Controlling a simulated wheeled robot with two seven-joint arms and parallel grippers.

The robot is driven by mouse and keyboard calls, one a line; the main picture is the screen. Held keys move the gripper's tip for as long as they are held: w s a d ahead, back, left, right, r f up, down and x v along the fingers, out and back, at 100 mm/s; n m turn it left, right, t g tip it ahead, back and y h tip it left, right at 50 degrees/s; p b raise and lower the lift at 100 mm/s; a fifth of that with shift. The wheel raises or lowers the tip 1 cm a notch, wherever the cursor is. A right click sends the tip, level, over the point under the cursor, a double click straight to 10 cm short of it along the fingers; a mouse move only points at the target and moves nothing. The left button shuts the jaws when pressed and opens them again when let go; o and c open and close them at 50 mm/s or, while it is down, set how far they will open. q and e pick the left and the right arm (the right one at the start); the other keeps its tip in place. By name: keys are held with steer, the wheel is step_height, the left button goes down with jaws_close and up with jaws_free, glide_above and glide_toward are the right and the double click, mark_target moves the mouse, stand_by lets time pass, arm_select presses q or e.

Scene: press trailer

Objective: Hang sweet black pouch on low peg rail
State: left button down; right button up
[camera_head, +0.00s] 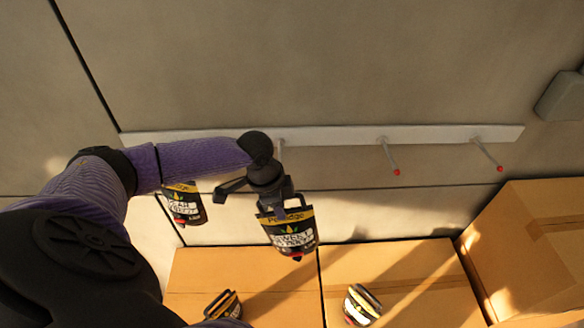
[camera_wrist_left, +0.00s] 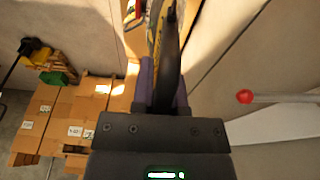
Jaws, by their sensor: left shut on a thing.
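In the left wrist view, the pouch (camera_wrist_left: 168,60) is a dark, edge-on strip between the fingers (camera_wrist_left: 162,95). The pale low peg rail (camera_head: 450,133) runs along the wall behind. Two red-tipped pegs, a middle one (camera_head: 390,156) and a right one (camera_head: 487,154), are bare. Another peg (camera_head: 281,146) is partly hidden behind my gripper. A red peg tip (camera_wrist_left: 244,96) is right of my gripper in the wrist view. My right gripper is not visible.
A similar pouch (camera_head: 184,205) hangs at the left, below my arm. Two more pouches, one left (camera_head: 225,303) and one right (camera_head: 362,306), stand on cardboard boxes (camera_head: 420,270). A taller box (camera_head: 535,240) stands at the right. The wall above the rail is clear.

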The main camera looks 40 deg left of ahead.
arm_select(q)
steer(key=shift+w+a+r, duration=0.1)
steer(key=shift+r, duration=0.15)
steer(key=shift+w, duration=0.1)
steer(key=shift+w+a+f, duration=0.2)
steer(key=shift+w+a, duration=0.05)
steer(key=shift+w, duration=0.2)
steer(key=w+a+b, duration=0.2)
steer(key=w+b, duration=0.1)
steer(key=shift+a+f+b, duration=0.15)
steer(key=shift+a+b, duration=0.15)
steer(key=shift+w, duration=0.1)
steer(key=shift+a, duration=0.1)
